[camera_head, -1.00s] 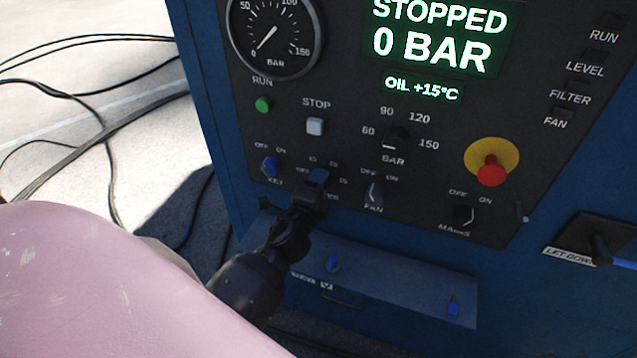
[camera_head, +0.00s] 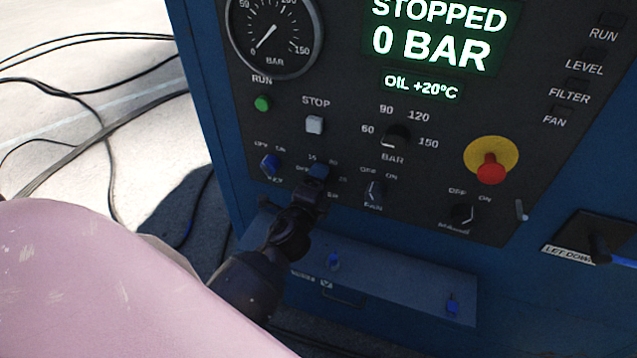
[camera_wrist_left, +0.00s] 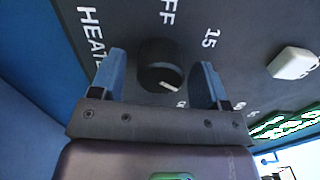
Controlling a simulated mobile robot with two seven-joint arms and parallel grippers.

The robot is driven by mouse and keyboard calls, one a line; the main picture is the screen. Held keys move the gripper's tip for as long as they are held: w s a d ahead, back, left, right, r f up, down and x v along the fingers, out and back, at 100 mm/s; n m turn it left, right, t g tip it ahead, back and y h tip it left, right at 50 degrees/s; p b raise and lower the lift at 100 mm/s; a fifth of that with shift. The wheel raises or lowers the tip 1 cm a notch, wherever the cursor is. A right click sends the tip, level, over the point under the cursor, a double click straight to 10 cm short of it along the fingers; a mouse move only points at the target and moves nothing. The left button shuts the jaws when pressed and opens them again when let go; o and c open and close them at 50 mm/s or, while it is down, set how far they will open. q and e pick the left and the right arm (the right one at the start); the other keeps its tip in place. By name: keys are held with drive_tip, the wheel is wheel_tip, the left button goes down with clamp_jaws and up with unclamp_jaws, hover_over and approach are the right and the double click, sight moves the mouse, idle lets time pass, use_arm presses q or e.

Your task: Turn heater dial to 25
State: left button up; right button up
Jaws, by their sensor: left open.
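The heater dial (camera_wrist_left: 160,66) is a round black knob with a white mark, on the dark control panel (camera_head: 350,100). Its mark points to the lower right in the left wrist view, away from OFF and past the direction of the 15. The labels beyond 15 are partly hidden by the gripper, so I cannot read the exact setting. My left gripper (camera_wrist_left: 162,63) is open, with one blue finger on each side of the dial and small gaps showing. In the head view the left gripper (camera_head: 315,178) covers the dial. The display (camera_head: 422,87) reads OIL +20°C.
The STOP button (camera_head: 314,124) is above. A red emergency button (camera_head: 491,168) is further right. A ledge (camera_head: 400,275) juts out below.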

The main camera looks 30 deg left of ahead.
use_arm(q)
drive_tip(key=b+v, duration=0.1)
drive_tip(key=v, duration=1)
drive_tip(key=shift+b, duration=0.35)
